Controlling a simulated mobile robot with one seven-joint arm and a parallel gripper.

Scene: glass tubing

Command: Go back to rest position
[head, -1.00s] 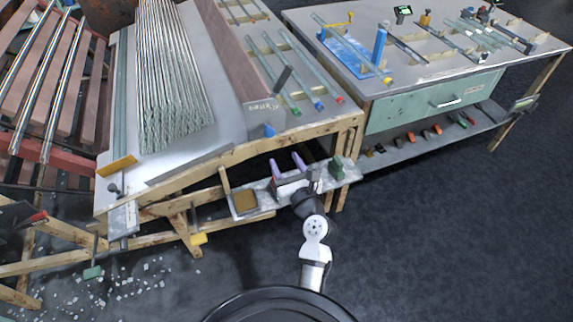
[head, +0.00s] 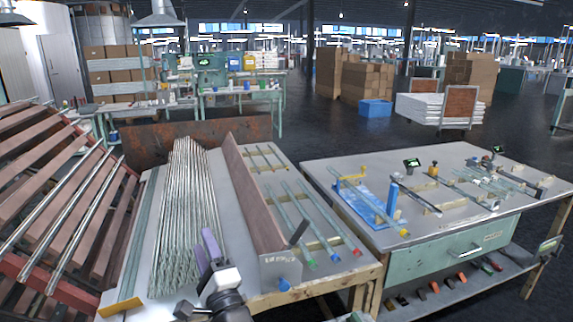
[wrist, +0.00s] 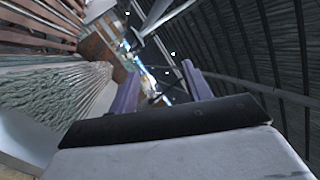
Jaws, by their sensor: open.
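My gripper (head: 209,247) is at the bottom of the head view, in front of the bundle of glass tubes (head: 184,215). Its two purple fingers point up and stand apart with nothing between them. In the wrist view my gripper (wrist: 160,88) is also open and empty, tilted up toward the hall and its dark ceiling. The glass tube bundle (wrist: 58,90) shows at the left of the wrist view. The gripper appears clear of the tubes, though the exact distance cannot be told.
A wooden divider (head: 252,200) stands right of the bundle, with several tubes (head: 300,225) lying on supports beyond it. A workbench (head: 440,170) with tools and a green drawer (head: 450,258) is on the right. A slatted rack (head: 60,210) is on the left. Dark floor lies open behind.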

